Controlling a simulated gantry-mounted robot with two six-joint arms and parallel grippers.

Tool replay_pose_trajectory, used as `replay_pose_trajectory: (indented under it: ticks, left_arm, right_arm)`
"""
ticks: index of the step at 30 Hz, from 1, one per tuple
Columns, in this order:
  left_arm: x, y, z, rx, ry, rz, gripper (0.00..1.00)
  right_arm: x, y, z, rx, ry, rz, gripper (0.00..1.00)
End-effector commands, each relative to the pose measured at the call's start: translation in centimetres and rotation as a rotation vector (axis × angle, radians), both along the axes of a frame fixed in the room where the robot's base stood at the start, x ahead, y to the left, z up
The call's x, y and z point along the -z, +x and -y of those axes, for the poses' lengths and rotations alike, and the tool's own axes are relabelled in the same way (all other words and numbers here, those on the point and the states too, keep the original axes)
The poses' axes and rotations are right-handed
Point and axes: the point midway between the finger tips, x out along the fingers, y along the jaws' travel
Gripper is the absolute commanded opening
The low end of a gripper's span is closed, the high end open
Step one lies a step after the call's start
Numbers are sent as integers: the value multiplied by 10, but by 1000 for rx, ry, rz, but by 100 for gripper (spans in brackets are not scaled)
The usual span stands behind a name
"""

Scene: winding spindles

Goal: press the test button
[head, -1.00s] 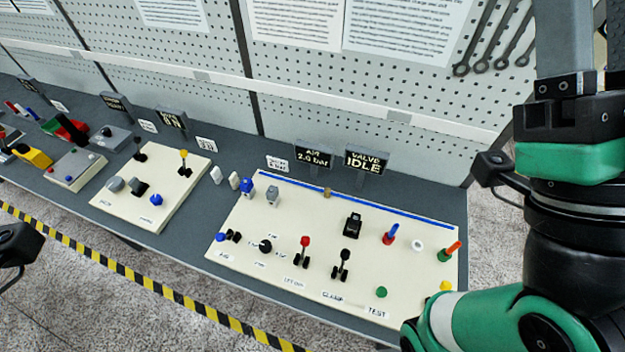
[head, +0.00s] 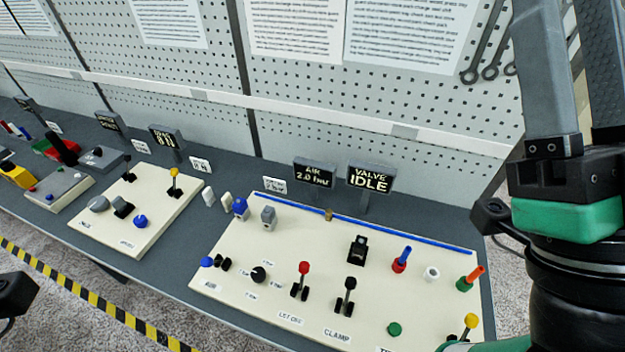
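The test button is most likely the green round button (head: 394,328) near the front edge of the cream panel (head: 225,278). A label just below it is cut off by the bottom edge of the head view, with only its first letters showing. My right arm enters at the right, and its fingers are not in view. A dark part of my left arm shows at the left edge, without visible fingers. Nothing is seen touching the green button.
A red-topped lever (head: 304,268), a black lever (head: 348,290) and a yellow knob (head: 471,321) stand near the button. The valve display (head: 370,178) reads IDLE; the air display (head: 314,174) reads 2.0 bar. A pegboard wall (head: 330,95) rises behind.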

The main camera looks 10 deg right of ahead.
Motion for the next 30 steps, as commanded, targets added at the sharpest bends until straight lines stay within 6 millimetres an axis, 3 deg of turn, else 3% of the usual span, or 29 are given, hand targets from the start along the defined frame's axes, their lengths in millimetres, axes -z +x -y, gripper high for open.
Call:
replay_pose_trajectory:
  ticks: [9, 17, 30]
  left_arm:
    - [0, 0, 0, 0, 0, -1, 0]
    - [0, 0, 0, 0, 0, 0, 0]
    - [0, 0, 0, 0, 0, 0, 0]
  right_arm:
    - [0, 0, 0, 0, 0, -1, 48]
    - [0, 0, 0, 0, 0, 0, 1]
    - [0, 0, 0, 0, 0, 0, 0]
